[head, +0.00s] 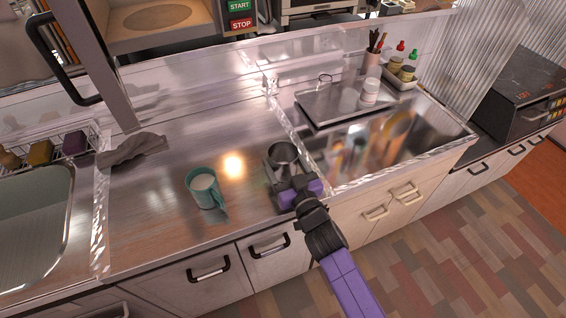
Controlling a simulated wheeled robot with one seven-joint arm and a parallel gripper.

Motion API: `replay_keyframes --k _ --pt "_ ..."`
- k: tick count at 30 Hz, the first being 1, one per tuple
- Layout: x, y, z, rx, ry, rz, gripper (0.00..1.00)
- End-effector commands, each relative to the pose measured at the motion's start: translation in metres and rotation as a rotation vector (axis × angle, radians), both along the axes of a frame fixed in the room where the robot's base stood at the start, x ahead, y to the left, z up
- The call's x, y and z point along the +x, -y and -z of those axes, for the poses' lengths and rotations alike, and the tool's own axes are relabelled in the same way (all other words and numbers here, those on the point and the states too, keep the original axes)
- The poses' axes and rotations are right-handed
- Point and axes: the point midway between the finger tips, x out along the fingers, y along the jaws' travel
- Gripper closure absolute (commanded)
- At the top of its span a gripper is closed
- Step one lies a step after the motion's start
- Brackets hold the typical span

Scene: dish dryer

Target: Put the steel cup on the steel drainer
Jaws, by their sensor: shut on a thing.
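The steel cup (283,152) is a shiny grey cup, upright with its opening up, in the middle of the head view. My gripper (284,174) is at the cup's near side and shut on it; my wrist and the near side of the cup hide the exact contact. The cup is over the left steel counter, close to the divider; I cannot tell whether its base touches the counter. What looks like the steel drainer (425,125) is the shiny, rimmed steel surface to the right of the divider.
A teal mug (206,190) stands left of my gripper. A grey cloth (133,149) lies near the sink (35,225). A raised ridge (291,128) divides the counter. A tray (325,108) with a white container (370,92) sits behind the shiny right surface.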

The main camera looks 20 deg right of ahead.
Motion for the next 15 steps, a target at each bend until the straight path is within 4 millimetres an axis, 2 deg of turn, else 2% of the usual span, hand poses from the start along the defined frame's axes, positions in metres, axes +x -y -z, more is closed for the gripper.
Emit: replay_keyframes --k 5,6,8,15 --pt "0.0002 -0.0001 0.0042 0.000 0.001 0.000 0.77" --pt "0.0000 -0.0001 0.0030 -0.001 0.000 0.000 0.22" --pt "0.0000 -0.0001 0.0029 -0.001 0.000 0.000 0.10" --pt "-0.0001 -0.0001 0.0030 0.000 0.000 0.000 0.08"
